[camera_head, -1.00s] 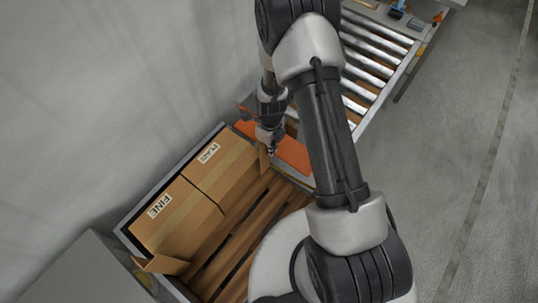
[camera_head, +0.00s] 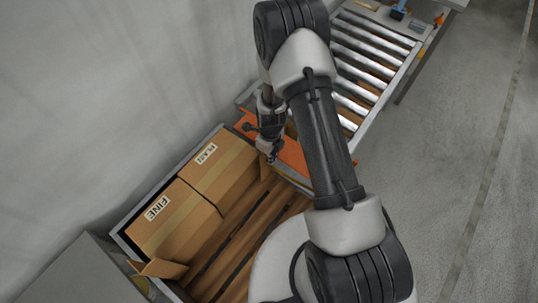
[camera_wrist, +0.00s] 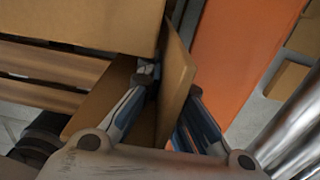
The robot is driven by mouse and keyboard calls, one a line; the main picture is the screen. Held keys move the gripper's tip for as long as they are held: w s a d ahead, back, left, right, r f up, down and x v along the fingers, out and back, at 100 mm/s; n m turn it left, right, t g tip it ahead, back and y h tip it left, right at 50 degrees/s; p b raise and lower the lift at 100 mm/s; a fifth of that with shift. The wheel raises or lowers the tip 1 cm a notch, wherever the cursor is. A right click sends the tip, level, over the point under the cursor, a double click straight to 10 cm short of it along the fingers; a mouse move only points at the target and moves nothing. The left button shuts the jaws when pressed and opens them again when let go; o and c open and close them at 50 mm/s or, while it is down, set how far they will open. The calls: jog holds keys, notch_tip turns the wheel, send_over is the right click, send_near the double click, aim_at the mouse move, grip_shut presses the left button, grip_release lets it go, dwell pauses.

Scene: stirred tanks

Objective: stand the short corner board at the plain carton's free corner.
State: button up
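The plain carton (camera_head: 222,168) sits at the far end of the pallet, beside the carton marked FINE (camera_head: 172,222). My gripper (camera_head: 270,158) is low at the plain carton's right corner. In the wrist view, my gripper (camera_wrist: 171,88) has one finger on each side of one flange of a brown L-shaped corner board (camera_wrist: 176,75) and looks shut on it. The board's other flange runs left, along the plain carton (camera_wrist: 80,20). The board is upright, its inner side facing the carton corner. Contact with the carton and the board's foot are hidden.
Another corner board (camera_head: 158,268) is at the FINE carton's near corner. Bare pallet slats (camera_head: 240,235) lie right of the cartons. An orange surface (camera_head: 292,152) is just beyond my gripper, with a roller conveyor (camera_head: 372,62) behind. A wall stands on the left.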

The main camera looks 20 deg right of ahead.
jog(key=o, duration=0.4)
jog(key=shift+s+r, duration=0.1)
jog(key=shift+c, duration=0.2)
notch_tip(320, 180, up, 12)
jog(key=p, duration=0.4)
jog(key=shift+d+r, duration=0.1)
jog(key=shift+r, duration=0.15)
jog(key=s+r+n+t, duration=0.1)
jog(key=s+r+n, duration=0.2)
jog(key=r+n, duration=0.7)
jog(key=s+r+n+t, duration=0.1)
jog(key=s+r+n, duration=0.25)
jog(key=r, duration=1.15)
jog(key=s+r+n+t, duration=0.2)
jog(key=s+r+n, duration=0.8)
jog(key=s+n, duration=0.5)
jog(key=shift+r, duration=0.25)
